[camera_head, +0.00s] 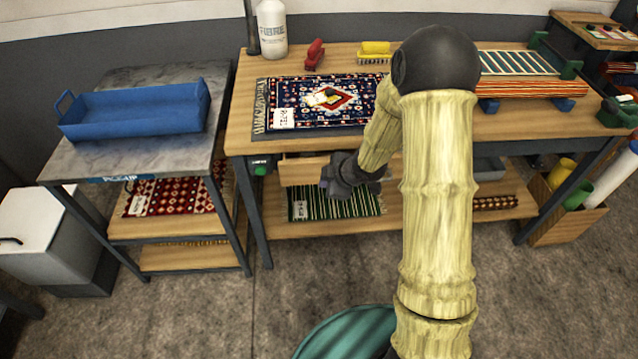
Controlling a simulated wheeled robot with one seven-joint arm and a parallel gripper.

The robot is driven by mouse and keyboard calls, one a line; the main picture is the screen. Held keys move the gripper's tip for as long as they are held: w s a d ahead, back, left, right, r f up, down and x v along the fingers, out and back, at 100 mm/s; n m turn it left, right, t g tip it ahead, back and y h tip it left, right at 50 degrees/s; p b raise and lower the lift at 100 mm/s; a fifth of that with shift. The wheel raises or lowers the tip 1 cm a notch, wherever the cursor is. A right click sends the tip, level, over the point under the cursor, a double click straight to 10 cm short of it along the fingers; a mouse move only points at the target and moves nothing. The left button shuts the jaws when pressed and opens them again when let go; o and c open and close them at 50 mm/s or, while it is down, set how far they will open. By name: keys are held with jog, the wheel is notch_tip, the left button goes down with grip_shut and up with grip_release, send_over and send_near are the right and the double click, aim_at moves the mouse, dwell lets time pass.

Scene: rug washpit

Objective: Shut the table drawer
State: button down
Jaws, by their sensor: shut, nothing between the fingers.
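The table drawer (303,169) has a light wooden front and sits under the left part of the wooden work table (242,126). Its front stands out a little from under the tabletop, so it looks partly open. My gripper (328,184) is at the right part of the drawer front, close against it. I cannot tell whether it touches. The fingers look shut with nothing held. My arm hides the right end of the drawer and part of the tabletop.
A patterned rug (345,108), a white bottle (271,28) and brushes (374,49) are on the tabletop. A striped rug (350,207) lies on the lower shelf. A side table (120,160) with a blue tray (135,112) stands left. A wooden bin (560,222) stands right.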

jog(key=shift+v, duration=1.65)
jog(key=shift+w+d, duration=0.1)
jog(key=shift+w, duration=0.05)
jog(key=s+d+r+m+g+h, duration=0.1)
jog(key=s+d+r+m+h, duration=0.1)
jog(key=s+r+m, duration=0.3)
jog(key=s+d+r+m+g+h, duration=0.2)
jog(key=s+d+r+m, duration=0.2)
jog(key=s+m, duration=0.7)
jog(key=s+r, duration=0.1)
jog(key=s, duration=0.2)
jog(key=shift+r+m+h, duration=0.2)
jog(key=shift+m+h, duration=0.1)
jog(key=shift+d, duration=0.15)
